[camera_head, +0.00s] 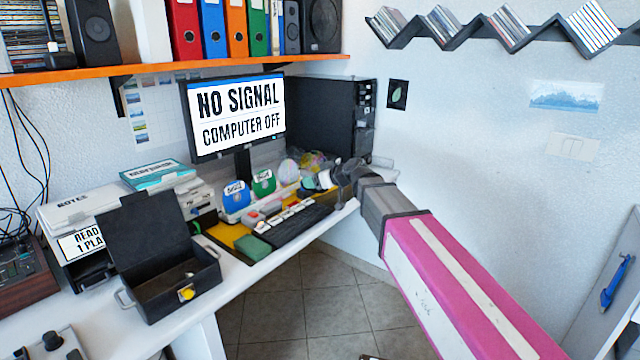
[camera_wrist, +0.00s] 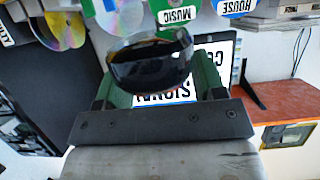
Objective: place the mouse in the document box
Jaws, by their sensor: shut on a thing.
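My gripper (camera_head: 326,181) is over the right end of the desk, past the keyboard, at the end of my outstretched arm. In the wrist view its green fingers are shut on a glossy dark rounded thing, which looks like the mouse (camera_wrist: 150,65). In the head view the mouse is too small and covered to make out clearly. An open black box with a raised lid and a yellow latch, likely the document box (camera_head: 160,296), stands at the left front of the desk. My gripper is well to the right of it and farther back.
A monitor (camera_head: 236,115) stands behind a black keyboard (camera_head: 290,232) on a yellow mat. Blue (camera_head: 236,196) and green (camera_head: 264,182) labelled holders stand near the monitor. A green block (camera_head: 252,247) lies left of the keyboard. A paper tray (camera_head: 75,212) stands behind the black box.

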